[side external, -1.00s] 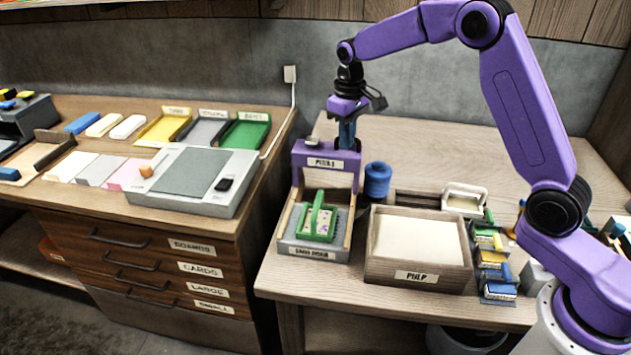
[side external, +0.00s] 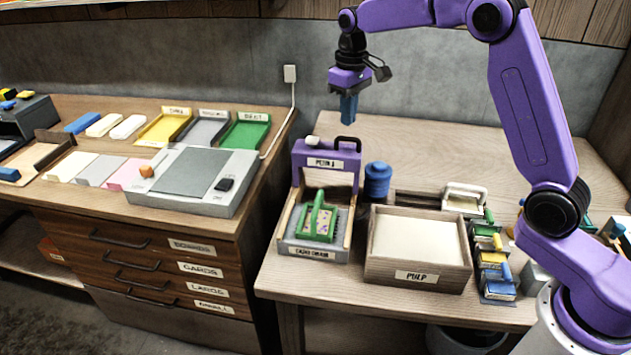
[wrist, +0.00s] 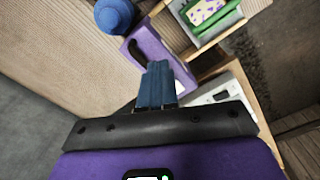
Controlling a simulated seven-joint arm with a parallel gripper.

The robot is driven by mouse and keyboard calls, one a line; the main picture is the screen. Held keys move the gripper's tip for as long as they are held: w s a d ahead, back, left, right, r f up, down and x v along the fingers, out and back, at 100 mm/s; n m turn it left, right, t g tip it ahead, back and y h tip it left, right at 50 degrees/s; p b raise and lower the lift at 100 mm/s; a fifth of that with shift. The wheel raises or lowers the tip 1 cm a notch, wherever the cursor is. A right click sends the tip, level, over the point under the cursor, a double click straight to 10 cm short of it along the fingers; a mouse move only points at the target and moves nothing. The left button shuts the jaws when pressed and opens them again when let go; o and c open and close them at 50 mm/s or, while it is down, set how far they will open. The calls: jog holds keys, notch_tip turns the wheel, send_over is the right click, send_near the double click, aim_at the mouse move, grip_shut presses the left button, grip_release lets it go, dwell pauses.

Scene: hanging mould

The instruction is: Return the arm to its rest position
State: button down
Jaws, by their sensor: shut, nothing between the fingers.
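My gripper (side external: 348,108) hangs pointing down in the air above the back of the right table. Its blue fingers are together with nothing between them; they also show in the wrist view (wrist: 157,80). Below it stands the purple press (side external: 318,150), with its lid raised and a black handle on top. In the press base lies a green mould (side external: 318,222) with a handle and a speckled sheet. The press and the green mould also show at the top of the wrist view. My gripper is clear of the press.
A blue round jar (side external: 377,180) stands right of the press. A wooden pulp box (side external: 418,270) and several small coloured moulds (side external: 492,265) stand at the right front. A grey scale-like device (side external: 192,180) is on the left bench. The table behind the jar is clear.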

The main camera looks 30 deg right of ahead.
dwell(0.4)
jog(key=s+a+n, duration=0.2)
jog(key=s+a, duration=0.2)
jog(key=s, duration=0.5)
jog(key=s+a+n, duration=0.3)
jog(key=s, duration=0.7)
jog(key=s+d+f+n, duration=0.1)
jog(key=s+d+n, duration=0.1)
jog(key=s, duration=0.8)
jog(key=s+d+f+n, duration=0.2)
jog(key=s+d, duration=0.2)
jog(key=s, duration=0.7)
jog(key=shift+s+d+f+n, duration=0.15)
jog(key=shift+s+d+n, duration=0.05)
jog(key=shift+s+n, duration=0.1)
